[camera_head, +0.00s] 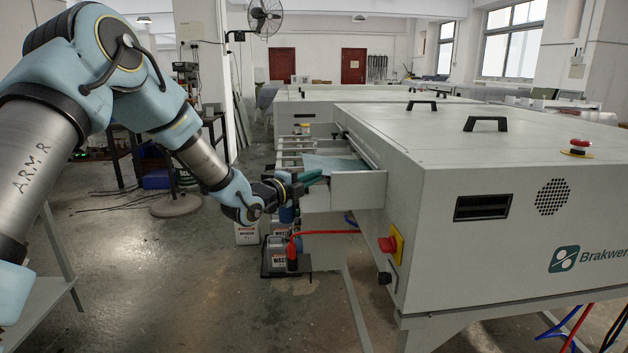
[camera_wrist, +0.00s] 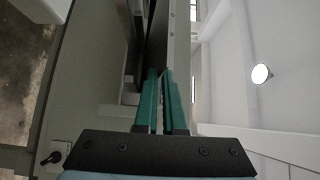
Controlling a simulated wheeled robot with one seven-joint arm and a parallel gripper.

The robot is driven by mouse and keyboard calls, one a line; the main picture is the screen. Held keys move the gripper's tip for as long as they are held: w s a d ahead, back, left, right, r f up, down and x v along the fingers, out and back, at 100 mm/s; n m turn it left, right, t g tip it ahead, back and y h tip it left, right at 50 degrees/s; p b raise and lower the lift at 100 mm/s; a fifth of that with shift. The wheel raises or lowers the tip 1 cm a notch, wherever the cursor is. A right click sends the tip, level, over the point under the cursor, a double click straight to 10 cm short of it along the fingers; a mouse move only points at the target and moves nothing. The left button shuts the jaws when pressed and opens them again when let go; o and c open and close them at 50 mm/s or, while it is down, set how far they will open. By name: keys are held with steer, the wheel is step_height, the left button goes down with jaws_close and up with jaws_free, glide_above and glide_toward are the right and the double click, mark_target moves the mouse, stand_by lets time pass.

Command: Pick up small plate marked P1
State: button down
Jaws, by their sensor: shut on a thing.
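A thin blue-grey plate (camera_head: 336,163) lies flat at the infeed of the near machine, on the rails behind the grey side wall. I cannot read any P1 mark on it. My gripper (camera_head: 312,177) is at the plate's near left edge, beside that side wall. In the wrist view, the two green fingers of my gripper (camera_wrist: 161,78) are close together, with a thin edge-on strip between them. They are shut on the plate's edge. The plate's far part is hidden by the machine.
The plate processor (camera_head: 480,150) fills the right side, with a red and yellow switch (camera_head: 390,245) on its front. Waste containers (camera_head: 279,254) stand on the floor below the infeed, with a red hose (camera_head: 325,232) above. Open floor lies at the lower middle.

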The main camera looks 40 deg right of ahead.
steer(key=a+r, duration=0.2)
steer(key=a, duration=0.5)
steer(key=s+a+r+b, duration=0.1)
steer(key=a+r, duration=0.2)
steer(key=a, duration=0.4)
steer(key=shift+s, duration=0.2)
